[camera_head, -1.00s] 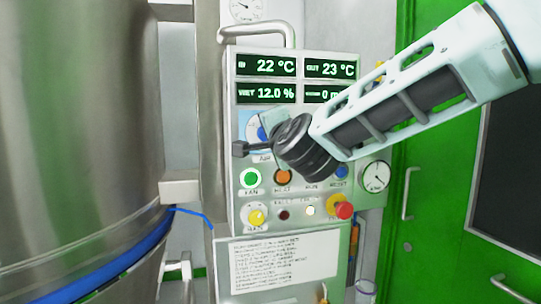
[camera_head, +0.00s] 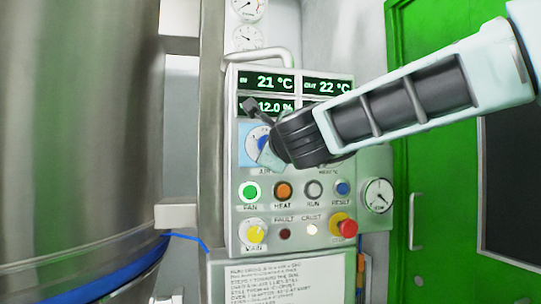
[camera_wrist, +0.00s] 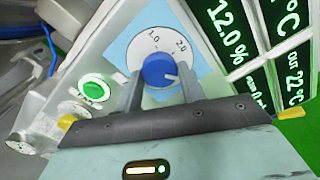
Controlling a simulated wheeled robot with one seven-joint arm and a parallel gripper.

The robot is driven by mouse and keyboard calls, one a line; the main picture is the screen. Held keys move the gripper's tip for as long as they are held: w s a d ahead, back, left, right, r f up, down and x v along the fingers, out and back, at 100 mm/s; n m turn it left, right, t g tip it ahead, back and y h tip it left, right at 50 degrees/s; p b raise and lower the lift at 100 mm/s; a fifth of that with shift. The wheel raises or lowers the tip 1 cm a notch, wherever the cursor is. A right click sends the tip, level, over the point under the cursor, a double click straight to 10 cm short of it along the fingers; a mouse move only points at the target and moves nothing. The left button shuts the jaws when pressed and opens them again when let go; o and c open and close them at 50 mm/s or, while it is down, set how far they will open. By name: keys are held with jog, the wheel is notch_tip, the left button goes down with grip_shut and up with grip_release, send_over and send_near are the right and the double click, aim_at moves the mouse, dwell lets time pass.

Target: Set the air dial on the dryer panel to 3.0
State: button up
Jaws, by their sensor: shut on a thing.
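The air dial is a blue knob on a white scale disc with a light blue backing, on the dryer panel (camera_head: 240,215). In the wrist view the blue knob (camera_wrist: 157,70) sits between the two fingers of my gripper (camera_wrist: 161,82), which is shut on it. The scale shows 1.0 and 2.0 above the knob; other numbers are hidden. In the head view my gripper (camera_head: 268,150) covers much of the dial (camera_head: 254,137).
Below the dial are a green FAN button (camera_head: 250,191), an orange HEAT button (camera_head: 283,191), a yellow MAIN knob (camera_head: 256,234) and a red stop button (camera_head: 347,228). Displays (camera_head: 265,82) sit above. A steel vessel (camera_head: 80,120) stands left, a green door (camera_head: 405,130) right.

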jog(key=shift+f+m+b, duration=0.1)
jog(key=shift+m+b, duration=0.25)
jog(key=shift+m, duration=0.25)
jog(key=o, duration=1)
jog(key=shift+c, duration=0.2)
jog(key=b+v, duration=0.1)
jog(key=v, duration=1.6)
jog(key=shift+s, duration=0.2)
